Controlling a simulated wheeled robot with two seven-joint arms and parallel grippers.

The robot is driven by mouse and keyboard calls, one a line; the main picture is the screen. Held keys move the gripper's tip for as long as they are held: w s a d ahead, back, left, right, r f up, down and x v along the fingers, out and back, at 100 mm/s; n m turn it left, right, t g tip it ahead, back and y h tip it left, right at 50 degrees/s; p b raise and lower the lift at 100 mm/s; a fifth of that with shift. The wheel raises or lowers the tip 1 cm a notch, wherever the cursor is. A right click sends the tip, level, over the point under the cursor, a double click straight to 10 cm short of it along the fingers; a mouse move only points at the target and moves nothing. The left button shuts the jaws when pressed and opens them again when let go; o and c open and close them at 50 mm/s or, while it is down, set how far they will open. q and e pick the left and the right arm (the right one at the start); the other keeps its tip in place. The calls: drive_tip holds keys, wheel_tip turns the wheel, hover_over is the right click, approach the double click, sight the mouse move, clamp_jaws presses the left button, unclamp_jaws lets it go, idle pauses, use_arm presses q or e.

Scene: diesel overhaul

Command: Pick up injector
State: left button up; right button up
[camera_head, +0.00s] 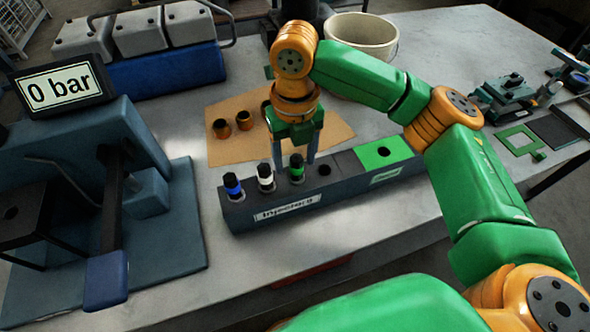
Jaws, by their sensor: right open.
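Three injectors stand upright in a dark rack (345,207) labelled as injectors. The injector with a blue band (232,184) is at the left, the one with a white band (265,176) is beside it, and the one with a green band (297,169) is third. An empty hole lies to its right, then a green section with another hole. My right gripper (294,160) is open and points down at the green-banded injector, its fingers around or just behind the top; I cannot tell if they touch. My left gripper is not in view.
A test stand (85,165) with a "0 bar" display (62,84) and lever fills the left. Brown cloth (232,152) with copper-coloured parts lies behind the rack. A white bucket (362,36), engine covers (140,35) and a vise (507,92) stand farther off.

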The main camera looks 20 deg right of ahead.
sight(297, 168)
drive_tip(key=f, duration=0.4)
drive_tip(key=shift+w+d+p, duration=0.25)
drive_tip(key=shift+d+p, duration=0.05)
drive_tip(key=shift+s, duration=0.1)
clamp_jaws()
idle(0.9)
